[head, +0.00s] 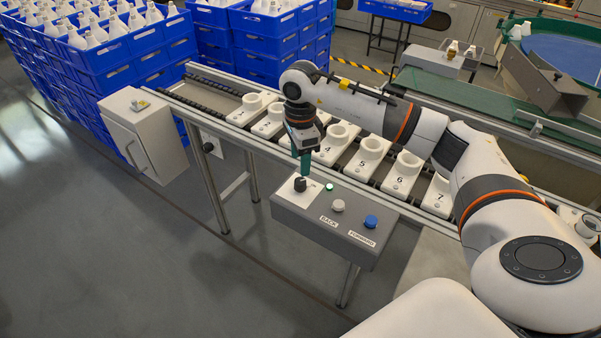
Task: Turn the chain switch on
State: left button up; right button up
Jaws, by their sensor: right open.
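A grey control box (318,222) stands on a leg at the front of the conveyor. A black rotary knob (300,184) sits on a white plate at the left of its top; it looks like the chain switch. A small green lamp (329,187) is to its right; I cannot tell whether it is lit. My right gripper (304,172) points down just above and behind the knob, with its fingers close to it. It is open; whether it touches the knob is unclear. My left gripper is not in view.
A white button (338,205) labelled BACK and a blue button (371,221) labelled FORWARD are on the same box. Numbered white holders (372,152) line the conveyor behind it. A grey cabinet (143,135) stands left, near stacked blue crates (115,77). The floor at front left is clear.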

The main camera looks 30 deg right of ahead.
notch_tip(320, 180, up, 5)
jog(key=shift+f, duration=0.1)
dwell(0.7)
